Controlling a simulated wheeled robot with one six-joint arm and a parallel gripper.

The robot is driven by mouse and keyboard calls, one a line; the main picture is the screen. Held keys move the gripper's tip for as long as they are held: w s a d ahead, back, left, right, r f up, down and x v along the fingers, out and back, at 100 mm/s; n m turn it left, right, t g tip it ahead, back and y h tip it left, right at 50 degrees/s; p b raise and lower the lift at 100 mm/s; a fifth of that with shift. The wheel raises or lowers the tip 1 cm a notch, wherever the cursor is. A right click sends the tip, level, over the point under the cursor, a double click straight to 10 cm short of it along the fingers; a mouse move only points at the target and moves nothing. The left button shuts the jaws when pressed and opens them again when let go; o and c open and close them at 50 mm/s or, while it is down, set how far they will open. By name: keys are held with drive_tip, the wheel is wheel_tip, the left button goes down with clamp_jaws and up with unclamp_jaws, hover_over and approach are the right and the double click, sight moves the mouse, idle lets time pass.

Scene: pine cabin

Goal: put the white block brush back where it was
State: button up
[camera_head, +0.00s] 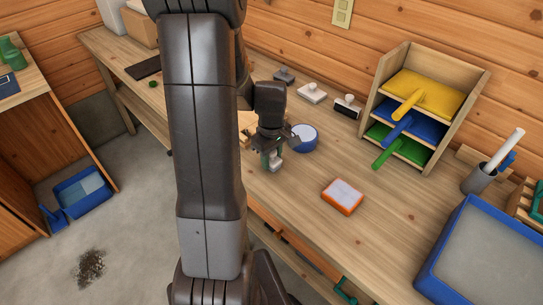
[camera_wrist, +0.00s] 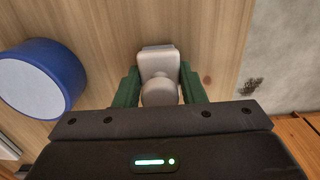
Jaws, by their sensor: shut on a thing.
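The white block brush (camera_wrist: 158,66) is between the two green fingers of my gripper (camera_wrist: 160,88) in the wrist view, with its round knob toward the camera. My gripper (camera_head: 272,157) is shut on it. In the head view the white block brush (camera_head: 276,163) shows as a small pale piece at the fingertips, over the front part of the workbench (camera_head: 395,205). I cannot tell whether it touches the wood. At the back of the bench stand a grey block (camera_head: 284,76), a whitish block (camera_head: 312,92) and a black-topped block (camera_head: 347,106) in a row.
A blue round container with a pale top (camera_head: 303,138) stands close beside my gripper. An orange-and-white block (camera_head: 343,196) lies to the right. A rack (camera_head: 443,138) holds yellow, blue and green dustpans. A grey cup (camera_head: 480,178) and blue tray (camera_head: 437,281) are farther right.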

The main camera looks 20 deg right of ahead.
drive_tip(key=shift+f, duration=0.1)
drive_tip(key=o, duration=0.9)
wheel_tip(320, 180, up, 12)
drive_tip(key=shift+r, duration=0.15)
wheel_tip(320, 180, down, 13)
drive_tip(key=shift+r, duration=0.1)
drive_tip(key=shift+w+r, duration=0.1)
drive_tip(key=shift+r, duration=1.05)
